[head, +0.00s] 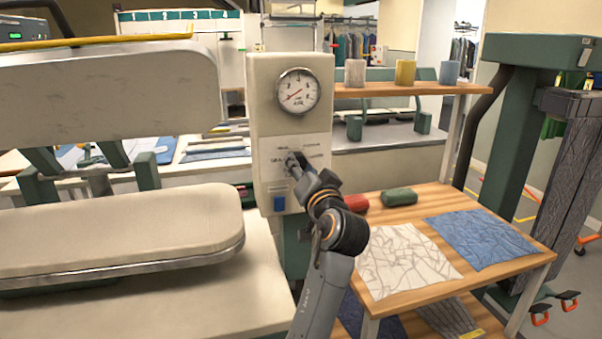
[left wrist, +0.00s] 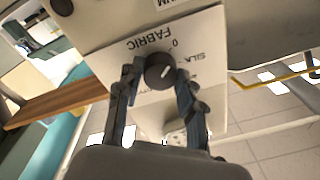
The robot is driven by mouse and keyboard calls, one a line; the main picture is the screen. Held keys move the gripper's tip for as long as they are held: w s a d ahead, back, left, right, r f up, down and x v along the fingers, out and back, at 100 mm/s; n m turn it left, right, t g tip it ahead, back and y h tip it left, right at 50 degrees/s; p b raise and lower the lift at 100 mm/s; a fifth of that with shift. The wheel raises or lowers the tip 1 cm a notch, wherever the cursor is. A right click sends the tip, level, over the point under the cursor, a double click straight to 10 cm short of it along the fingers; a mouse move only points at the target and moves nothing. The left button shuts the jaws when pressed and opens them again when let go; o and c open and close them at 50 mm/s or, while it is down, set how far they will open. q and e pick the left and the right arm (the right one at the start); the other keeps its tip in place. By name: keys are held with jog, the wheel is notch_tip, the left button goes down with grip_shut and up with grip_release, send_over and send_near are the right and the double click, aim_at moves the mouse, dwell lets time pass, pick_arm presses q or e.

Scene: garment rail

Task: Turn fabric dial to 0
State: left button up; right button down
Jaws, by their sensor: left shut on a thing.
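The fabric dial (left wrist: 159,71) is a round dark knob with a short white mark, on the pale control panel (head: 262,140). In the left wrist view the panel lettering is upside down: FABRIC, a 0 to the upper right of the knob, and SILK to its right. The white mark lies right of the knob's middle; its exact setting is hard to tell. My left gripper (head: 294,161) reaches the panel below the gauge, its fingers on both sides of the dial, shut on it. In the head view the gripper hides the dial. My right gripper is not in view.
A padded press (head: 110,235) stands at the left.

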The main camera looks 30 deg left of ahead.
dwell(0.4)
pick_arm(q)
jog(key=o, duration=1.2)
